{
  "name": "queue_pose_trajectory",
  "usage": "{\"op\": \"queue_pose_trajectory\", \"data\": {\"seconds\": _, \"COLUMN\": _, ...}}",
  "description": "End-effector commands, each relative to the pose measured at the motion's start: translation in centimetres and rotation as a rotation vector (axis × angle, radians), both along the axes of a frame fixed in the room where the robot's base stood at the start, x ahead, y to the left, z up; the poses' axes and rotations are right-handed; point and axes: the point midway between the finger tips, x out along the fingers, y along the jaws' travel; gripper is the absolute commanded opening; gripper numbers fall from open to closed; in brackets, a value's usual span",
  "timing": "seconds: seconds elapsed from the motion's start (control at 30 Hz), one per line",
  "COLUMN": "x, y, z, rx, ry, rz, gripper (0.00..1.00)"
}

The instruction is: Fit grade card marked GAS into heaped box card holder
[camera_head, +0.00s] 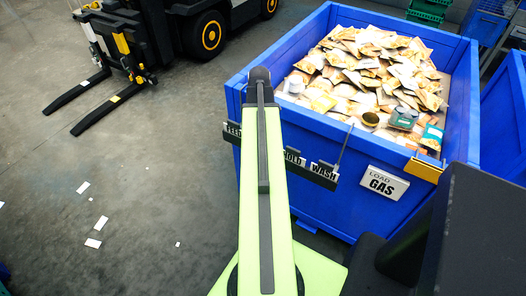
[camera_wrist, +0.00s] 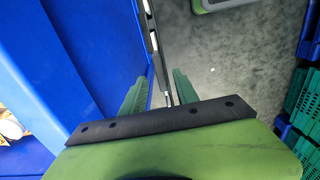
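The heaped blue box (camera_head: 300,150) fills the right of the head view. On its front wall is a white plate reading LOAD above GAS (camera_head: 383,183). The plate sits flat and looks upright; I cannot tell where holder and card divide. My gripper is hidden behind my green arm in the head view. In the wrist view my gripper (camera_wrist: 158,95) has its two green fingers apart, with no card seen between them. The end of a thin dark bar shows in the gap; I cannot tell whether it touches the fingers.
A dark card rail (camera_head: 313,172) with FEED, HOLD and WASH cards stands before the box, partly behind my arm. A yellow piece (camera_head: 424,170) sits on the box rim. A forklift (camera_head: 135,60) stands at the upper left. The left floor is open, with scattered white scraps (camera_head: 93,243).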

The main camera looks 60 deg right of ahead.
Motion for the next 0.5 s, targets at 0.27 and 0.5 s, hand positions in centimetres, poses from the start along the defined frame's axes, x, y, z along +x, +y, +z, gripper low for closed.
{"op": "queue_pose_trajectory", "data": {"seconds": 0.27, "x": -0.5, "y": 0.1, "z": -1.9, "rx": 0.000, "ry": 0.000, "rz": -0.002, "gripper": 0.36}}
{"op": "queue_pose_trajectory", "data": {"seconds": 0.5, "x": -1.0, "y": 0.2, "z": -5.4, "rx": 0.001, "ry": 0.000, "rz": -0.001, "gripper": 0.36}}
